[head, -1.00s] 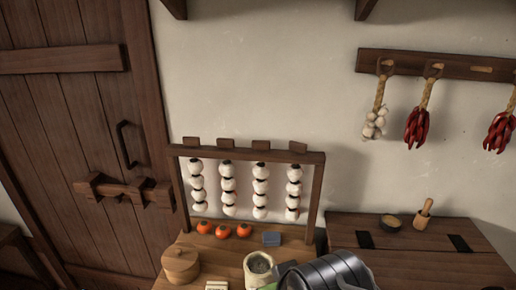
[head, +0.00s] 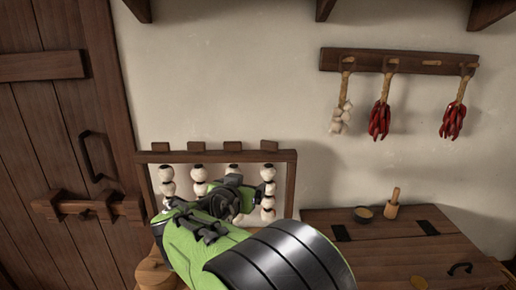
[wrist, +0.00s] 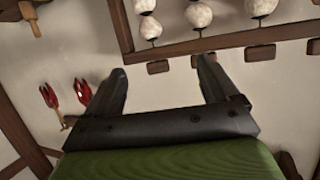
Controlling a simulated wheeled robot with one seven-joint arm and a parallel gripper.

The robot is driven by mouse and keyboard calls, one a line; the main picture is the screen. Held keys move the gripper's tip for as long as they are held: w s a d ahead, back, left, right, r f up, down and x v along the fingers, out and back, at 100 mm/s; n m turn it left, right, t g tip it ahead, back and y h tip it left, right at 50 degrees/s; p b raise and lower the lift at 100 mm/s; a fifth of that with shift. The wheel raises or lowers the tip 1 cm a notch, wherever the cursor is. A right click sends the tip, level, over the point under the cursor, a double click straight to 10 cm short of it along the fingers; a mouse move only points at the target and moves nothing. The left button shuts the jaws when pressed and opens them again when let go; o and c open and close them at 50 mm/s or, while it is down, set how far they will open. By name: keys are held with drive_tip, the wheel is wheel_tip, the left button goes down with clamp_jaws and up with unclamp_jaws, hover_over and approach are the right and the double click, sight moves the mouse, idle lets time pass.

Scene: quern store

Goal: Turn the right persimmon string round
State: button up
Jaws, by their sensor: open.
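The right persimmon string (head: 268,190) hangs from a wooden rack (head: 215,156), a column of whitish balls with dark tops. In the wrist view, which is turned over, this string (wrist: 149,28) is at the upper left beside the rack post. My gripper (head: 235,182) is in front of the rack, covering parts of the third and right strings in the head view. In the wrist view its two fingers (wrist: 163,80) are spread wide with nothing between them. They point toward the rack, apart from the right string. The lower ends of the strings are partly hidden behind my arm.
The other persimmon strings (head: 167,180) hang close by on the left. Garlic (head: 341,118) and red chillies (head: 380,120) hang on a wall rail. A round wooden box (head: 153,273) is at lower left.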

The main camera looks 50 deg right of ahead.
sight(269, 145)
drive_tip(key=w+d+r+h+p, duration=0.1)
drive_tip(key=w+d, duration=0.1)
drive_tip(key=d, duration=0.4)
drive_tip(key=w+d+r+h+p, duration=0.1)
drive_tip(key=w+d+h+p, duration=0.1)
drive_tip(key=d, duration=0.4)
drive_tip(key=w+d+r+m+h+p, duration=0.1)
drive_tip(key=w+d+p, duration=0.1)
drive_tip(key=d, duration=0.5)
drive_tip(key=shift+w+g+h, duration=0.3)
drive_tip(key=shift+w, duration=0.1)
drive_tip(key=shift+w+d+f, duration=0.15)
drive_tip(key=shift+w+d, duration=0.05)
drive_tip(key=shift+d, duration=0.2)
drive_tip(key=c, duration=1)
drive_tip(key=shift+o, duration=0.2)
drive_tip(key=shift+s+f+n+t+y+b, duration=0.15)
drive_tip(key=shift+n+t+y+b, duration=0.35)
drive_tip(key=shift+t, duration=0.5)
drive_tip(key=n+t+y, duration=0.2)
drive_tip(key=t, duration=0.1)
drive_tip(key=shift+n+t+b, duration=0.3)
drive_tip(key=shift+n+b, duration=0.1)
drive_tip(key=shift+a+n+t+y, duration=0.1)
drive_tip(key=shift+n+t+y, duration=0.2)
drive_tip(key=shift+n, duration=0.1)
